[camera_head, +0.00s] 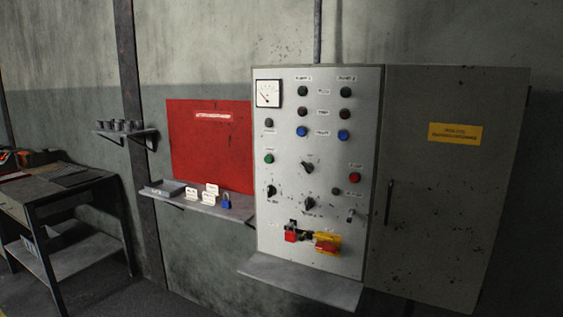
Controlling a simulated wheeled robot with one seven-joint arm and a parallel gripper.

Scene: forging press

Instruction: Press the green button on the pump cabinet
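The pump cabinet is a pale grey panel (318,180) on the wall, worn and spotted, right of the picture's middle. A bright green button (268,158) sits at its left side, about halfway up. Two darker green buttons or lamps, a left one (303,91) and a right one (346,92), sit near the top. The small labels are too blurred to read. My gripper is not in view, so its state and its distance from the panel do not show.
A grey cabinet door (450,190) with a handle adjoins the panel's right. A ledge (305,285) juts out below. A red padlock (291,235) and a yellow-red switch (327,243) sit low on the panel. Left are a shelf (170,197), a red board (210,145) and a workbench (60,190).

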